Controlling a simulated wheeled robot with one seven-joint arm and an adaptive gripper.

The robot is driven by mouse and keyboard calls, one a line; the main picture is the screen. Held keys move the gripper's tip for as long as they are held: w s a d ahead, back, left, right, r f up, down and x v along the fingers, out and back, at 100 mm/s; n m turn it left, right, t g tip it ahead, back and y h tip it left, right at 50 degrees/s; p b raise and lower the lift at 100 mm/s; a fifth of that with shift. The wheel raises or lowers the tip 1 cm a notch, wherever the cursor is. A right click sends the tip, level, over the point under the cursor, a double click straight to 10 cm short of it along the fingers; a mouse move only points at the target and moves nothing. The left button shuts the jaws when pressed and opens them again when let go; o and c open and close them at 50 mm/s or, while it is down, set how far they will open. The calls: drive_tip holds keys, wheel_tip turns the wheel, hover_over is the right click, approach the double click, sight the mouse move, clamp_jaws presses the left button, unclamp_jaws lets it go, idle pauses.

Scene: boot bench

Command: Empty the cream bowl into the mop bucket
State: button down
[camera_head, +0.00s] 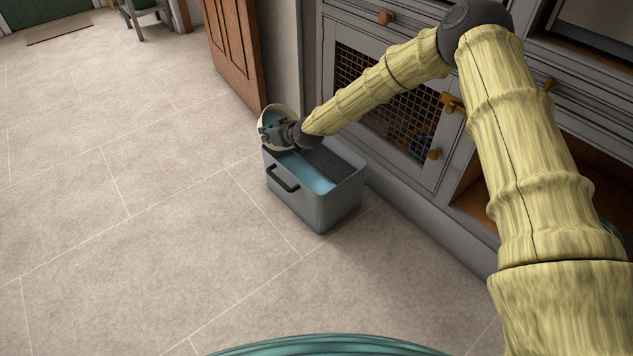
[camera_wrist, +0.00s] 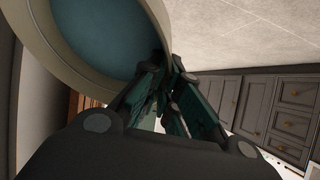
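The cream bowl (camera_head: 287,110) is held tilted on its side above the back left end of the mop bucket, with blue inside it. In the wrist view the bowl (camera_wrist: 40,40) fills the upper left, its rim close to my fingers. My gripper (camera_head: 271,132) appears shut on the bowl's rim; the fingers (camera_wrist: 168,95) are dark and partly hide the contact. The grey mop bucket (camera_head: 312,207) stands upright on the floor with a dark handle on its front. Blue liquid and a dark grey section show inside it. I cannot tell whether liquid is falling.
A grey cabinet (camera_head: 410,170) with mesh door and brass knobs stands close behind the bucket on the right. A brown wooden door (camera_head: 234,50) is behind the bowl. The tiled floor (camera_head: 130,200) to the left is clear. A stool (camera_head: 147,15) stands far back.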

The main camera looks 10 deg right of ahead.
drive_tip(key=shift+s+d+r+t+y+b, duration=0.2)
drive_tip(key=shift+d+r+t+y+b, duration=0.25)
drive_tip(key=shift+b, duration=0.55)
drive_tip(key=shift+s+f+b, duration=0.1)
drive_tip(key=shift+f+b, duration=0.1)
drive_tip(key=shift+b, duration=0.3)
drive_tip(key=shift+s+d+r+m+t+y+b, duration=0.35)
drive_tip(key=shift+t+y+b, duration=0.25)
drive_tip(key=shift+b, duration=0.85)
drive_tip(key=shift+d+f+b, duration=0.15)
drive_tip(key=shift+f+b, duration=0.05)
drive_tip(key=shift+b, duration=0.3)
idle(0.4)
drive_tip(key=shift+s+d+r+t+y+b, duration=0.3)
drive_tip(key=shift+d+t+y+b, duration=0.35)
drive_tip(key=shift+b, duration=0.95)
drive_tip(key=shift+s+f+m+b, duration=0.1)
drive_tip(key=shift+f+m+b, duration=0.15)
drive_tip(key=shift+b, duration=0.25)
drive_tip(key=shift+s+d+t+y+b, duration=0.45)
drive_tip(key=shift+t+y+b, duration=0.2)
drive_tip(key=shift+b, duration=0.85)
drive_tip(key=shift+d+f+b, duration=0.1)
drive_tip(key=shift+d+b, duration=0.05)
drive_tip(key=shift+b, duration=0.15)
